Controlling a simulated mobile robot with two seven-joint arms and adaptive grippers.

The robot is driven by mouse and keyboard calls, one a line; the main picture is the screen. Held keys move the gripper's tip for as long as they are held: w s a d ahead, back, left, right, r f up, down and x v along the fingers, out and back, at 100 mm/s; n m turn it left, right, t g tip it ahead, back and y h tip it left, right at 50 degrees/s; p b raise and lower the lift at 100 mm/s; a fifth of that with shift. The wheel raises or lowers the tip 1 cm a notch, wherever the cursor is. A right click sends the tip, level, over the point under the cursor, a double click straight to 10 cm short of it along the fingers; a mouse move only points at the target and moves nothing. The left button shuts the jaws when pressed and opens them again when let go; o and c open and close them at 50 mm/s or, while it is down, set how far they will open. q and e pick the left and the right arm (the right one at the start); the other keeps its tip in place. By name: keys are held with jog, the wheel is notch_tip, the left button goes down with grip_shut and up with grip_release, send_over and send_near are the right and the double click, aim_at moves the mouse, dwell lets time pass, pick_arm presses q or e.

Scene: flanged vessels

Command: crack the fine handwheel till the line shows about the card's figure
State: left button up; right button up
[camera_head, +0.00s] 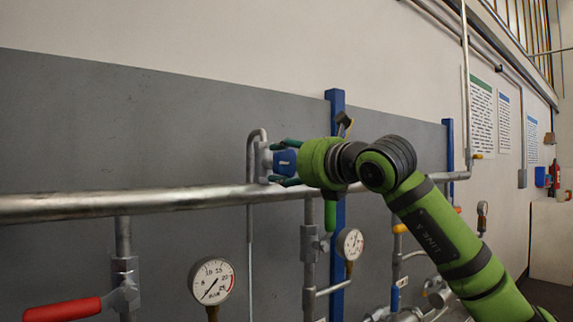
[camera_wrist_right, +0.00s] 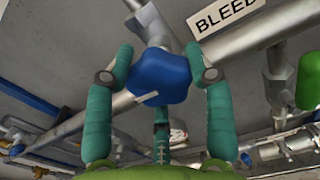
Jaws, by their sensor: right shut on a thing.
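My right gripper (camera_head: 282,163) reaches in from the right and is shut on the blue fine handwheel (camera_head: 286,161), just above the large pipe. I cannot identify the card with the figure. My left gripper is not in view.
A thick horizontal pipe (camera_head: 130,203) crosses below the handwheel. A red lever (camera_head: 62,310) is at the lower left, a green handle (camera_head: 330,215) below my gripper. A BLEED label (camera_wrist_right: 228,16) is near the fingers. Wall posters (camera_head: 482,112) hang at the right.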

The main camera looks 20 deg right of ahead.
jog(key=shift+n, duration=0.8)
jog(key=o, duration=1.2)
jog(key=v, duration=1.2)
